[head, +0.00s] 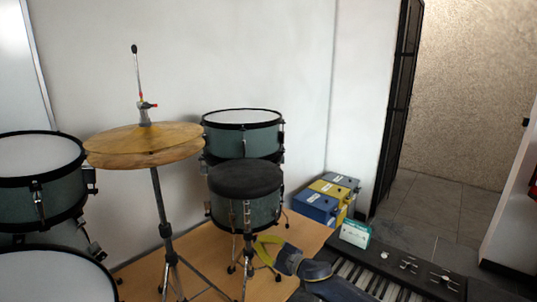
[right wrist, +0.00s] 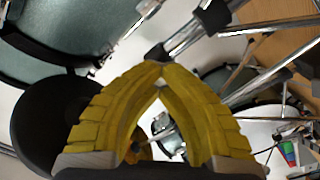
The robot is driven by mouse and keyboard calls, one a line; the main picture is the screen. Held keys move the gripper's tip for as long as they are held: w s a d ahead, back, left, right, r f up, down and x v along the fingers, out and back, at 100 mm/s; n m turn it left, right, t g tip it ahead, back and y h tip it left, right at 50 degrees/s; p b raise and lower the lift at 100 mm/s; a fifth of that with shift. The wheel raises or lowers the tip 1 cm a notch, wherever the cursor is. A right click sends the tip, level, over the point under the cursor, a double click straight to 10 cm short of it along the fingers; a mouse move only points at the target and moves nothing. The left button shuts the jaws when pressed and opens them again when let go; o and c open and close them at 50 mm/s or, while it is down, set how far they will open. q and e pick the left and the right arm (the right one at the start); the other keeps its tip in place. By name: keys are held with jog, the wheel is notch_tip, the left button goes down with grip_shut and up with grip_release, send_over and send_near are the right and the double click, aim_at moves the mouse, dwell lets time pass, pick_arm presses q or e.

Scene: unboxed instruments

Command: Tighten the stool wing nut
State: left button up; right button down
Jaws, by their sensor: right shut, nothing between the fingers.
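The stool shows in the head view as a round black seat (head: 245,179) in front of a grey-green drum, on a thin metal stand. The seat also shows as a dark disc at the left of the right wrist view (right wrist: 45,120). My right gripper (head: 257,243) is beside the stool's stand, below the seat. In the right wrist view its yellow fingers (right wrist: 160,70) meet at the tips, with nothing held. Metal tubes show just beyond the tips and through the gap between the fingers. I cannot make out the wing nut clearly. My left gripper is not in view.
A cymbal stand (head: 165,215) with brass cymbals (head: 145,145) stands left of the stool. Drums (head: 40,205) stand at the left. Blue and yellow boxes (head: 325,200) are behind at right. A keyboard (head: 400,275) is at the front right. The wooden floor (head: 200,255) is partly clear.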

jog(key=m, duration=0.3)
jog(key=c, duration=2.1)
grip_release()
jog(key=o, duration=1.3)
jog(key=shift+c, duration=0.2)
jog(key=shift+d, duration=0.1)
jog(key=shift+v, duration=2.95)
